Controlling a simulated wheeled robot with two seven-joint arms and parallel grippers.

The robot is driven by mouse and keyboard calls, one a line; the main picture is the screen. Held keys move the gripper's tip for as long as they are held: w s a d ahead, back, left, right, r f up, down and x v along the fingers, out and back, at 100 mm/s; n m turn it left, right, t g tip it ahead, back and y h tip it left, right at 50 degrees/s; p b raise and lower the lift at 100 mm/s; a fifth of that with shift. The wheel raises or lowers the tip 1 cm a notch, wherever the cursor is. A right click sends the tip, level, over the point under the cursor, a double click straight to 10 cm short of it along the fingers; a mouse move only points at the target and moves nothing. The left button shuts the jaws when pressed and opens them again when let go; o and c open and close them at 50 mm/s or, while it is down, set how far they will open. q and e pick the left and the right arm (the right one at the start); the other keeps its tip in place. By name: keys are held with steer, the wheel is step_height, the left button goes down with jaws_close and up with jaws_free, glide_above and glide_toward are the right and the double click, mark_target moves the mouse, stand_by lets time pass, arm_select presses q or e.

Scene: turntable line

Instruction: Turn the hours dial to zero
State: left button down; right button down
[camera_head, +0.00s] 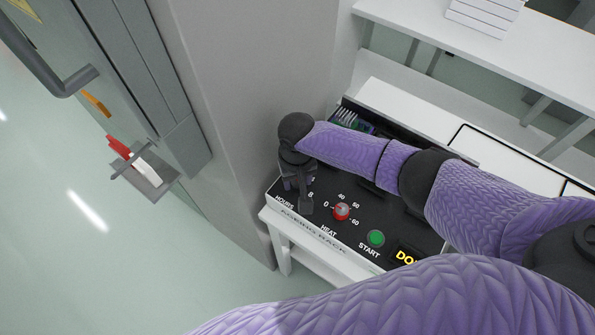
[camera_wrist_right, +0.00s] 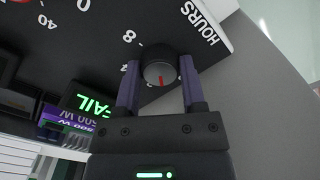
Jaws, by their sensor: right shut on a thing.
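The hours dial (camera_wrist_right: 160,70) is a round dark knob on the black panel, beside the HOURS label. A short red mark on its face points down in the wrist view, toward my gripper body. A figure 8 is printed at its upper left. My right gripper (camera_wrist_right: 159,88) is shut on the dial, one finger on each side. In the head view my right gripper (camera_head: 297,185) covers the dial at the panel's left end. My left gripper is not in view.
A grey pillar (camera_head: 225,100) stands close on the left. White tables (camera_head: 480,45) stand at the back right.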

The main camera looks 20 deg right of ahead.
steer(key=n, duration=0.2)
steer(key=shift+r+n+p, duration=0.1)
steer(key=shift+n+p, duration=0.3)
steer(key=n, duration=0.3)
steer(key=shift+p, duration=0.3)
steer(key=shift+n, duration=1.1)
